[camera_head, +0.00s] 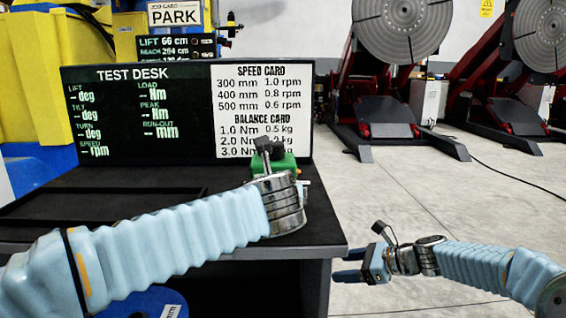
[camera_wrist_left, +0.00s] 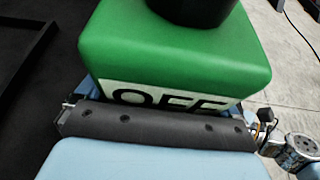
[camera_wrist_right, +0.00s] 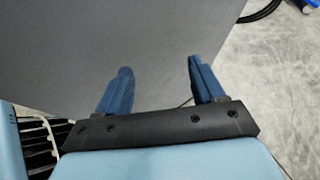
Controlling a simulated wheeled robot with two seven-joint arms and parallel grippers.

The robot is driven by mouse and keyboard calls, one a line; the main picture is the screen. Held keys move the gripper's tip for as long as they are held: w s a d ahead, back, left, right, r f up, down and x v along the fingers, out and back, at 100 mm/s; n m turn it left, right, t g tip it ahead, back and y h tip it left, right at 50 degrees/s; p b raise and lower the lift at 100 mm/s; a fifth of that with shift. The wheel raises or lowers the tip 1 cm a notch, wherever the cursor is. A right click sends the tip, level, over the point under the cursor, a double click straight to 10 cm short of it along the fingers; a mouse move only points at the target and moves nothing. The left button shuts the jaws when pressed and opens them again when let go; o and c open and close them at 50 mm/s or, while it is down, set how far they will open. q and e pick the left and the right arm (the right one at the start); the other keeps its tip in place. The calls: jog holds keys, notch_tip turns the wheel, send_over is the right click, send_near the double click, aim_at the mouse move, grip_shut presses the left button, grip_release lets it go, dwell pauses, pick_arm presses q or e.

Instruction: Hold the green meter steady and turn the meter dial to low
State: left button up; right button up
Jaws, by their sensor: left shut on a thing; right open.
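The green meter (camera_head: 287,164) stands near the right edge of the test desk, partly hidden behind my left wrist. In the left wrist view the meter (camera_wrist_left: 175,55) fills the top middle, with a white "OFF" label (camera_wrist_left: 165,100) on its near face. The black round meter dial (camera_wrist_left: 195,8) sits on top, cut off by the frame edge; its setting does not show. My left gripper is shut on the meter, its fingers mostly hidden by the block. My right gripper (camera_head: 352,264) is open and empty, low and right of the desk, apart from the meter; its fingers also show in the right wrist view (camera_wrist_right: 159,75).
The black desk top (camera_head: 150,232) has a shallow tray at left and a display board (camera_head: 140,115) behind. The grey desk side (camera_wrist_right: 110,40) faces my right gripper. Open floor (camera_head: 410,190) lies to the right; red positioners (camera_head: 375,110) stand beyond.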

jog(key=s+r+g+y, duration=0.1)
jog(key=r+y, duration=0.1)
jog(key=r, duration=0.4)
jog(key=s+r+g+y, duration=0.1)
jog(key=s+r+y, duration=0.1)
jog(key=r, duration=0.5)
jog(key=s+a+r+g+y, duration=0.1)
jog(key=r, duration=0.5)
jog(key=shift+s+r+g+y, duration=0.25)
jog(key=shift+s+g+y, duration=0.15)
jog(key=n+g+y, duration=0.1)
jog(key=n+y, duration=0.1)
jog(key=n, duration=0.2)
send_near(276, 150)
jog(key=w+a, duration=0.1)
jog(key=a, duration=0.5)
jog(key=w+a, duration=0.1)
jog(key=a, duration=0.2)
jog(key=shift+w+a, duration=0.35)
jog(key=shift+a, duration=0.35)
